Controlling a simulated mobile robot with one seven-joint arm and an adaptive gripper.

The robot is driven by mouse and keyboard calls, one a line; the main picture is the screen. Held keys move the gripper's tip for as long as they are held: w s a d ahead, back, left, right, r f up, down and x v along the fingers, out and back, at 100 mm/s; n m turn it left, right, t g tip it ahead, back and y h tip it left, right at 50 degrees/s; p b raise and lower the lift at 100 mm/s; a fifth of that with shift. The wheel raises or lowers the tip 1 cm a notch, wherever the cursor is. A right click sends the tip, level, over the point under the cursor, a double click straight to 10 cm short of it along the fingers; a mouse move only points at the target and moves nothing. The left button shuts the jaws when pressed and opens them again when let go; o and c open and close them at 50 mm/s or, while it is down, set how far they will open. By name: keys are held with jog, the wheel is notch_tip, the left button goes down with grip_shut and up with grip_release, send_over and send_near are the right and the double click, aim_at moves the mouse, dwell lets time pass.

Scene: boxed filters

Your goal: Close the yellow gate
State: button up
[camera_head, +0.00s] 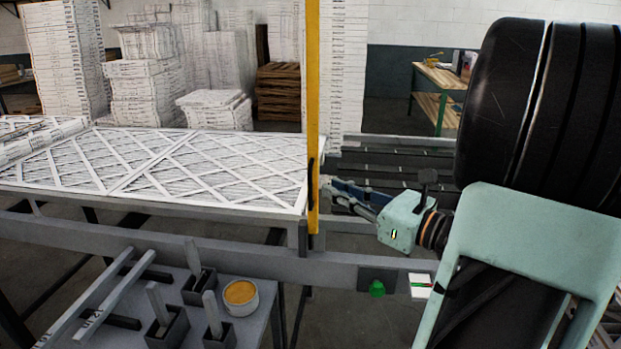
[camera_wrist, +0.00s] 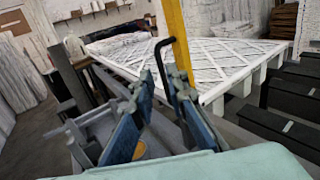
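The yellow gate (camera_head: 313,90) shows in the head view as a tall, narrow upright bar at the end of the white filters, seen nearly edge-on. Its lower part shows in the wrist view (camera_wrist: 174,32), with a bent black handle (camera_wrist: 158,50) beside it. My gripper (camera_head: 328,185) is just right of the bar's lower part. In the wrist view my gripper (camera_wrist: 160,82) has its blue fingers apart, with the handle running down between them. I cannot tell whether either finger touches the handle.
White lattice filters (camera_head: 165,160) lie on the conveyor left of the gate. The conveyor's grey rail (camera_head: 200,235) runs along the front, with a green button (camera_head: 377,288) on it. A grey table (camera_head: 262,310) with holders and a round tub (camera_head: 241,296) stands in front.

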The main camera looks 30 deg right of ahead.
send_over(310, 207)
jog(key=shift+w, duration=0.1)
jog(key=shift+c, duration=0.2)
grip_shut()
jog(key=shift+d+r+p, duration=0.1)
jog(key=shift+p, duration=0.25)
